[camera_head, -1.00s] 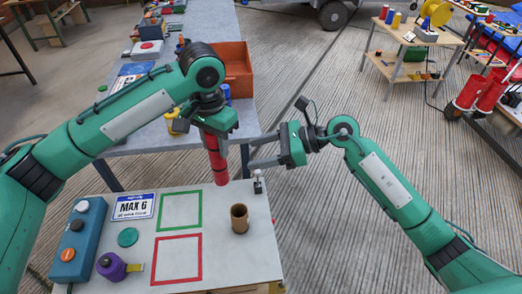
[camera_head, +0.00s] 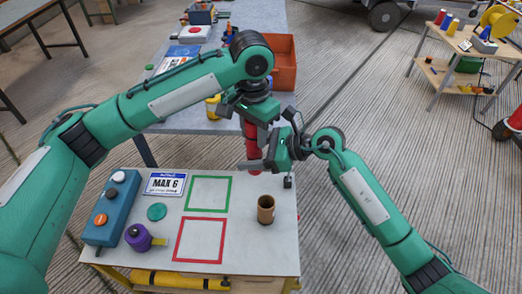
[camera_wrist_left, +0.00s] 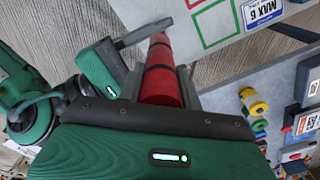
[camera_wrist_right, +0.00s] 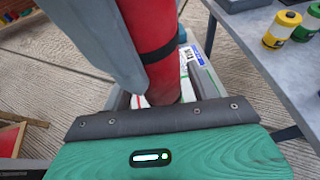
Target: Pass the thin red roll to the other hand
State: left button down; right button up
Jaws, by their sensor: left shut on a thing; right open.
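The thin red roll (camera_head: 251,148), with dark bands, hangs nearly upright above the far part of the white-topped table. My left gripper (camera_head: 254,121) is shut on its upper part. The left wrist view shows the roll (camera_wrist_left: 160,82) between the left fingers. My right gripper (camera_head: 253,158) is open at the roll's lower part. In the right wrist view the roll (camera_wrist_right: 152,55) stands between the right fingers, close to them; whether they touch it I cannot tell. Part of the roll is hidden behind the grippers in the head view.
The table top (camera_head: 245,245) holds a brown tube (camera_head: 266,209), a purple container (camera_head: 138,237), a blue button box (camera_head: 112,208), a MAX 6 card (camera_head: 165,184), and green (camera_head: 209,193) and red (camera_head: 199,240) square outlines. A grey table with an orange bin (camera_head: 283,65) stands behind.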

jog(key=shift+c, duration=0.4)
jog(key=c, duration=1)
pick_arm(q)
jog(key=c, duration=0.9)
grip_release()
pick_arm(e)
jog(key=shift+c, duration=0.3)
pick_arm(q)
jog(key=shift+d, duration=0.1)
jog(key=shift+s, duration=0.1)
